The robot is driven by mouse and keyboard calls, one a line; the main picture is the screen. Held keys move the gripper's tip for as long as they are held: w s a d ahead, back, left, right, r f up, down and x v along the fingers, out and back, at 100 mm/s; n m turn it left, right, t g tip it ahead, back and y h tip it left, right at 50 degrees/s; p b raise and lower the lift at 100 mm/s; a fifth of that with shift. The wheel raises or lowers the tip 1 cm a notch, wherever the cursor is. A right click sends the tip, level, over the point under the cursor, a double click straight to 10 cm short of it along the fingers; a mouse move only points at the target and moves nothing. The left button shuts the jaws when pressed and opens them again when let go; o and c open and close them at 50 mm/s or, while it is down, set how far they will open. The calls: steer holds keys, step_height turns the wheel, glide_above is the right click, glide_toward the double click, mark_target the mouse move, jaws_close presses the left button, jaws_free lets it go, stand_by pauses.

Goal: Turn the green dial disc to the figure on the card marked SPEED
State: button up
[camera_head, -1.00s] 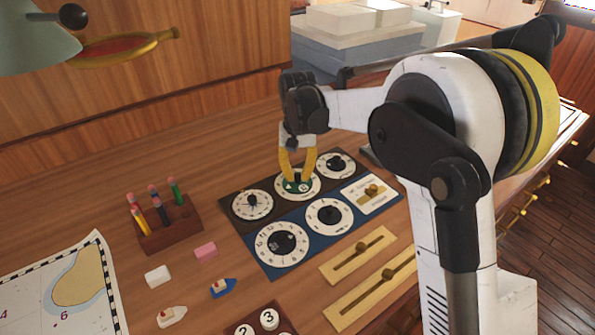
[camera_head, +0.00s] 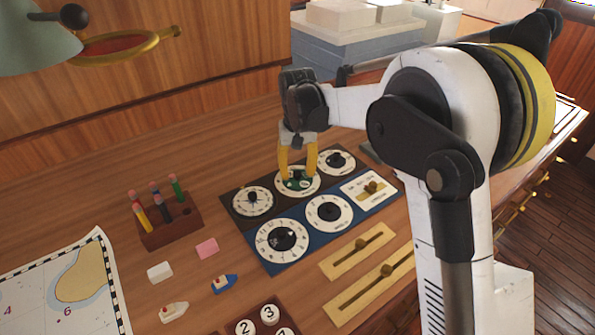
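My gripper (camera_head: 297,177) points down over this dial. Its two yellow fingers are apart, with the tips at either side of the dark knob on the disc, low over the dial. I see a gap between the fingers and the knob, so it looks open. The fingers partly cover the dial, and its figures are too small to read. I cannot make out a card marked SPEED.
Other dials (camera_head: 253,201) (camera_head: 329,213) (camera_head: 282,240) (camera_head: 336,162) surround it closely. A white plate with a brass knob (camera_head: 370,189) is at the right.

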mark_target(299, 173)
step_height(299, 173, up, 12)
stand_by(0.6)
steer(key=s+d+r+m+t, duration=0.1)
steer(key=s+d+r+t, duration=0.3)
steer(key=s+d, duration=0.75)
steer(key=s+d+f+t, duration=0.1)
steer(key=s+d+f, duration=0.2)
steer(key=s, duration=0.4)
steer(key=s+d+f+m+t, duration=0.1)
steer(key=s+d+f+t, duration=0.1)
steer(key=s, duration=0.6)
steer(key=shift+s+d+f, duration=0.3)
steer(key=shift+d+f, duration=0.4)
steer(key=shift+d, duration=0.2)
